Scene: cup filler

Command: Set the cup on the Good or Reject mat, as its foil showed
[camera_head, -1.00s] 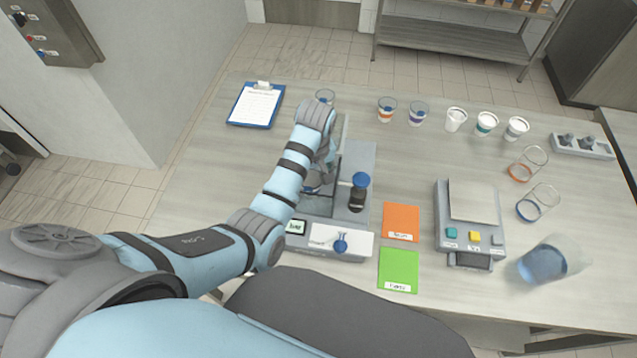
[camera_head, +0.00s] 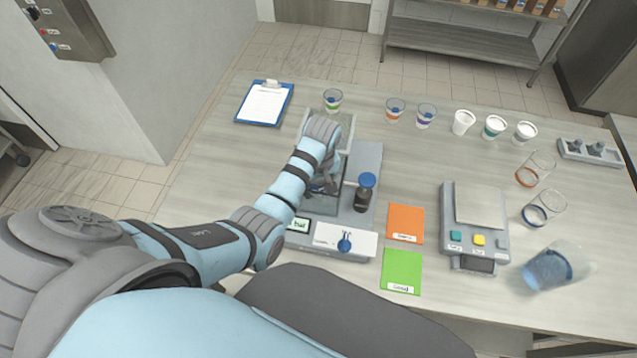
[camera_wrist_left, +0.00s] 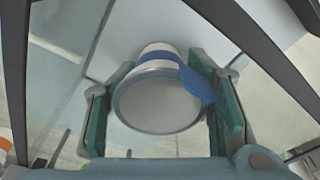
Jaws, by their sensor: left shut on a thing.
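My left gripper (camera_wrist_left: 160,72) is shut on a cup (camera_wrist_left: 158,58) with a blue band, its pads on either side. The cup's round grey foil (camera_wrist_left: 158,105) faces the wrist camera, with a blue tab at its right edge. The foil looks smooth, but I cannot tell its exact shape. In the head view the left gripper (camera_head: 322,182) is at the grey filler machine (camera_head: 365,160), and my arm hides most of it and the held cup. The green mat (camera_head: 401,268) has a label that seems to read Good. The orange mat (camera_head: 405,222) lies just behind it, its label too small to read surely. Both mats are bare.
Several cups line the table's back, including a green-banded one (camera_head: 332,99) behind my arm. A blue-tinted jug (camera_head: 548,268) is at front right.

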